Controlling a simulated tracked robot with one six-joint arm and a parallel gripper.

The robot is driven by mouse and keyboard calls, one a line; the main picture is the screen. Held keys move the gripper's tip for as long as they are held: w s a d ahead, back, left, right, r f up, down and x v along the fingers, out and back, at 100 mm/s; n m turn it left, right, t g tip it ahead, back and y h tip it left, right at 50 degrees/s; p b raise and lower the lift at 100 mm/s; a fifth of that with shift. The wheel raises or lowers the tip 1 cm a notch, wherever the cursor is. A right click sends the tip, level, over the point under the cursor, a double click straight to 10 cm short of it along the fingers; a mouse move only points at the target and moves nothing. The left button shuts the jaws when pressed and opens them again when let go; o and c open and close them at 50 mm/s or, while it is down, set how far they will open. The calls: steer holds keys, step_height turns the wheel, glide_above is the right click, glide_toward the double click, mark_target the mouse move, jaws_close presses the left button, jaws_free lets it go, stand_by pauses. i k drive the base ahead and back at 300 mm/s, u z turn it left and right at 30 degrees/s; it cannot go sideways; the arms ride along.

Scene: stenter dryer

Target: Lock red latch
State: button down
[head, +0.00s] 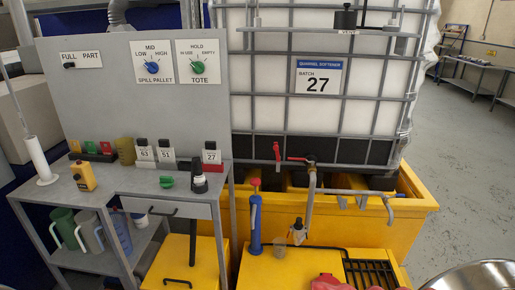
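My gripper is not in view, and nothing is seen touching either red part.
The tote stands in a yellow spill pallet (415,207). A grey bench (110,185) with tags and jugs is at left. Floor (460,180) is clear at right.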

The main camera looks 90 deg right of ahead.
mark_target(275, 147)
steer(key=u, duration=0.1)
steer(key=k, duration=1.7)
steer(key=z, duration=0.6)
steer(key=i, duration=1.6)
steer(key=z, duration=0.05)
